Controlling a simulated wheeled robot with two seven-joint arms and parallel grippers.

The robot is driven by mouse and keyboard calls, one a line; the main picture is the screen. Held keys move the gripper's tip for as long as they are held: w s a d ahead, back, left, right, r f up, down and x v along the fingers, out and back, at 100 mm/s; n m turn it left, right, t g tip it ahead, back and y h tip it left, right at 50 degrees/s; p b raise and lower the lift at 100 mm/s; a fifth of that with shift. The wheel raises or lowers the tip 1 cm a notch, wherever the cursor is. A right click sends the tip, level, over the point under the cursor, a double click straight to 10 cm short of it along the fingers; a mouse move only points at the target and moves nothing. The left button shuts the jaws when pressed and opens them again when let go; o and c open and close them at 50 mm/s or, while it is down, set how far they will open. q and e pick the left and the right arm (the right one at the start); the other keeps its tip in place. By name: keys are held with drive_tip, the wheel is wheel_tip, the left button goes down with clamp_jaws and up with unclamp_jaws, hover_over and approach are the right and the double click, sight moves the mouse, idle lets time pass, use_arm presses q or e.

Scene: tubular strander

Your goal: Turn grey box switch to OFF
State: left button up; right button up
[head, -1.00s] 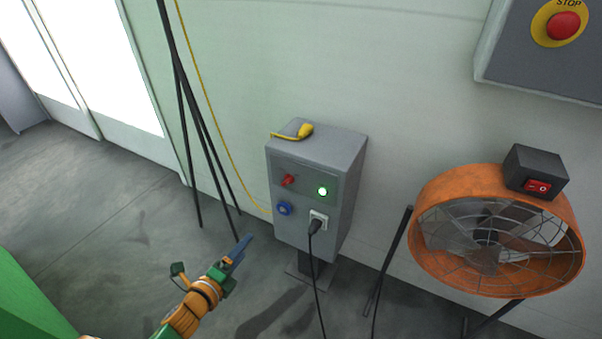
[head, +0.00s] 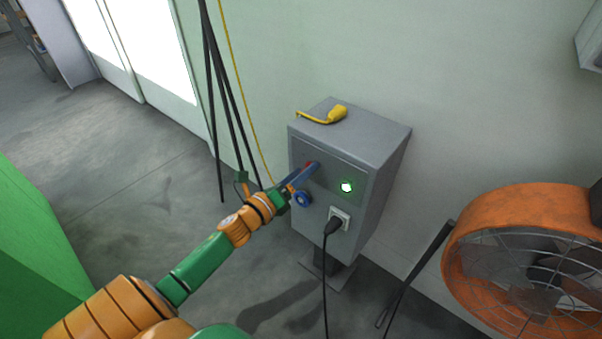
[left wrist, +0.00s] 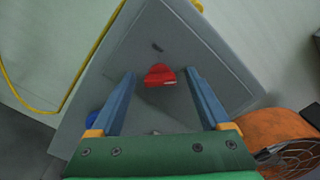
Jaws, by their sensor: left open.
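The grey box (head: 372,160) stands on a short post against the wall, with a lit green lamp (head: 346,187) on its front. Its red switch (left wrist: 159,76) shows in the left wrist view, between and just beyond the two blue fingertips. In the head view the red switch (head: 310,164) is mostly hidden behind my left gripper (head: 304,174). My left gripper is open, with its fingers pointing at the box front on either side of the switch. I cannot tell whether they touch it. My right gripper is not in view.
A blue socket (head: 302,200) sits below the switch, and a black plug (head: 332,226) with a hanging cable is in the white socket. A yellow plug (head: 337,113) lies on the box top. An orange fan (head: 520,262) stands right; black poles (head: 222,120) lean left.

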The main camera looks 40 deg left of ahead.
use_arm(q)
drive_tip(key=shift+c, duration=1)
clamp_jaws()
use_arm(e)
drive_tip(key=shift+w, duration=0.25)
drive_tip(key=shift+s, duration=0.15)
use_arm(q)
drive_tip(key=shift+f+n+p, duration=0.15)
drive_tip(key=shift+n+p, duration=1.1)
drive_tip(key=shift+n, duration=3.25)
drive_tip(key=shift+f+n+p, duration=0.15)
drive_tip(key=shift+n+p, duration=1.05)
drive_tip(key=shift+n, duration=3.3)
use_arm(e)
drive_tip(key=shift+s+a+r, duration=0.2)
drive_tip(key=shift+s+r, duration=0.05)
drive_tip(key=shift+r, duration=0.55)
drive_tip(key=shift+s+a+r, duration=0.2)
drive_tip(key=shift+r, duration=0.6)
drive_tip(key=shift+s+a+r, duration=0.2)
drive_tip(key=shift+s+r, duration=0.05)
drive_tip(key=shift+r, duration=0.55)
